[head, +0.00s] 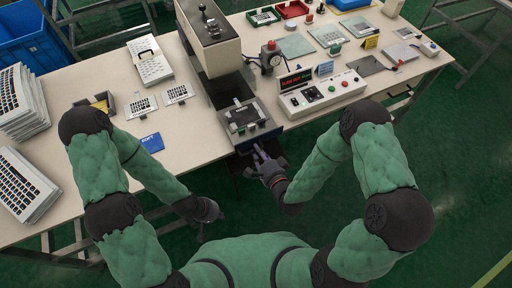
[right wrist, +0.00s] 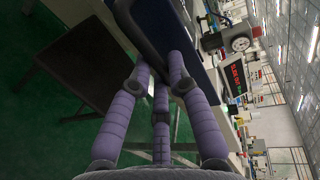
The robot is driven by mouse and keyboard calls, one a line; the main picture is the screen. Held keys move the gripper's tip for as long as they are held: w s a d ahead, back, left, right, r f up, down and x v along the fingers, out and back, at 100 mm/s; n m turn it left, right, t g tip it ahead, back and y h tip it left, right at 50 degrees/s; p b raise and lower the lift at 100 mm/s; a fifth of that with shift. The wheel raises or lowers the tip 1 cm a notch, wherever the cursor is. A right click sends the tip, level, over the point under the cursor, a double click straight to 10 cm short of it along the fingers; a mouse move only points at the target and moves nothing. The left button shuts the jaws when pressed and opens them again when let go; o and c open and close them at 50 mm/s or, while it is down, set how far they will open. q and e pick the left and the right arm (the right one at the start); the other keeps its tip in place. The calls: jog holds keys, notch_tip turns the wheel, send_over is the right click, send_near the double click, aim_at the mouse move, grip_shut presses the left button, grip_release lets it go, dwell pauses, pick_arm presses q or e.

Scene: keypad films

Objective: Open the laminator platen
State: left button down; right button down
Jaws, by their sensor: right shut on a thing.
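The laminator is a beige and dark press (head: 212,50) at the back middle of the table. Its dark platen drawer (head: 262,137) sticks out at the table's front edge and carries a grey plate with a black handle-like part (head: 243,116). My right gripper (head: 259,152) is at the drawer's front. In the right wrist view its purple fingers (right wrist: 160,80) close around a dark blue front part (right wrist: 186,38) of the platen; the exact grip point is partly hidden. My left gripper (head: 216,213) hangs low before the table, apart from everything; its fingers are too small to read.
A control box (head: 322,95) with a red display stands right of the drawer. Stacks of keypad sheets (head: 20,103) lie at the left. A blue card (head: 152,142) and small keypad films (head: 178,93) lie left of the press. The floor before the table is clear.

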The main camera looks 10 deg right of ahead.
jog(key=c, duration=1.2)
grip_release()
jog(key=shift+o, duration=0.2)
jog(key=v, duration=0.7)
jog(key=shift+s, duration=0.2)
notch_tip(320, 180, down, 11)
jog(key=n+g, duration=0.7)
jog(key=s+f+n+g, duration=0.5)
jog(key=s+f+g, duration=0.1)
jog(key=s, duration=0.3)
jog(key=shift+f+g+h, duration=0.3)
jog(key=shift+g+h, duration=0.1)
jog(key=shift+g, duration=0.3)
